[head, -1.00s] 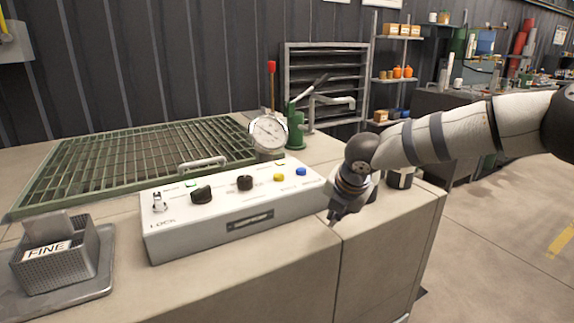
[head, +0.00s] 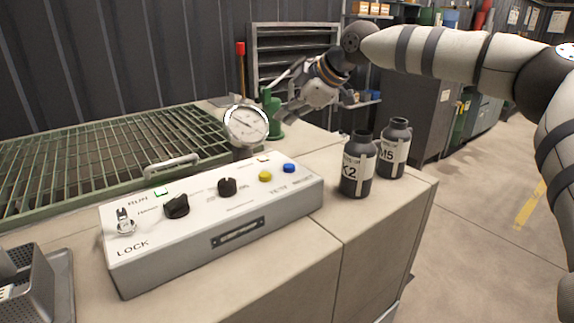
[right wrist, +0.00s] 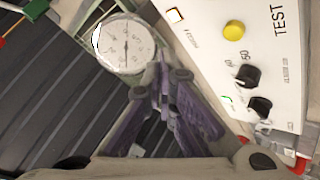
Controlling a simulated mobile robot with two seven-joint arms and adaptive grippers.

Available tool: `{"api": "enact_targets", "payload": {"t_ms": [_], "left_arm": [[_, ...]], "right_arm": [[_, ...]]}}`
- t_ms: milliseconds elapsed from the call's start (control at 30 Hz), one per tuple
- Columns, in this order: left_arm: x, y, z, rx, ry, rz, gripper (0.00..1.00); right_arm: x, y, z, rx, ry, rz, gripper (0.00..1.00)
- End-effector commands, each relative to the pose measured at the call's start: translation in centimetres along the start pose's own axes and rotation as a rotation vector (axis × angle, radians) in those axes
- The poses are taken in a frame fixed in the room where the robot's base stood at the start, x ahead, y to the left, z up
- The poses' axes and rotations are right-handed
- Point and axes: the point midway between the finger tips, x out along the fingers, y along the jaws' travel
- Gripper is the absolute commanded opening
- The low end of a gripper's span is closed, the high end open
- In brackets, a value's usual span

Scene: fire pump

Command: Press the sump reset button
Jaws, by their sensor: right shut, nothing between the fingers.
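The white control box (head: 165,245) sits on the beige bench top. On its right end are a blue button (head: 289,168) and a yellow button (head: 265,176); small lettering by them reads TEST and, less clearly, RESET. My right gripper (head: 288,113) is shut and empty, raised behind the box's right end, near the gauge and apart from the buttons. In the right wrist view its fingers (right wrist: 162,85) lie between the gauge and the box. The yellow button (right wrist: 233,32) shows there; the blue one does not. My left gripper is not in view.
A round pressure gauge (head: 246,125) stands behind the box, with a green pump (head: 271,105) beyond. Two dark bottles, K2 (head: 357,165) and M5 (head: 394,148), stand right of the box. A green grating (head: 90,150) covers the back left.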

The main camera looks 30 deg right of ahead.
Motion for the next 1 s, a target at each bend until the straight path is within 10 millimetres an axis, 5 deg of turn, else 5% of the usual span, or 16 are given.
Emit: {"api": "enact_targets", "payload": {"t_ms": [500, 1000], "left_arm": [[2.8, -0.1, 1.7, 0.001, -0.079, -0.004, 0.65], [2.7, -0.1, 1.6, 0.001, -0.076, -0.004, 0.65]], "right_arm": [[4.9, -3.5, 3.6, -0.001, -0.005, -0.007, 0.00], [6.2, -4.5, 4.5, -0.003, -0.001, -0.001, 0.00]]}}
